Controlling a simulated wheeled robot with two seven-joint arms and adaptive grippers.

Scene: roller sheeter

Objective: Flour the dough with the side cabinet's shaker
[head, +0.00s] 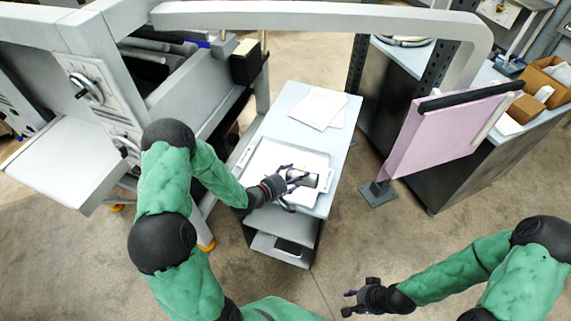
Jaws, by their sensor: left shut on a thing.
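My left gripper (293,184) is shut on the shaker (304,178), a small pale cylinder with a dark end that lies roughly sideways in the fingers. Gripper and shaker are over a white tray (262,160) on top of the side cabinet (327,198). I cannot tell whether the shaker touches the tray. The fingers hide part of the shaker. I cannot make out the dough for sure. My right gripper (347,301) is open and empty above the floor at the lower right.
White sheets (318,108) lie at the cabinet's far end. The grey sheeter (185,95) stands on the left, with a flat shelf (65,160). A pink panel (445,130) on a post stands to the right, before a bench with a cardboard box (545,82). Floor between is clear.

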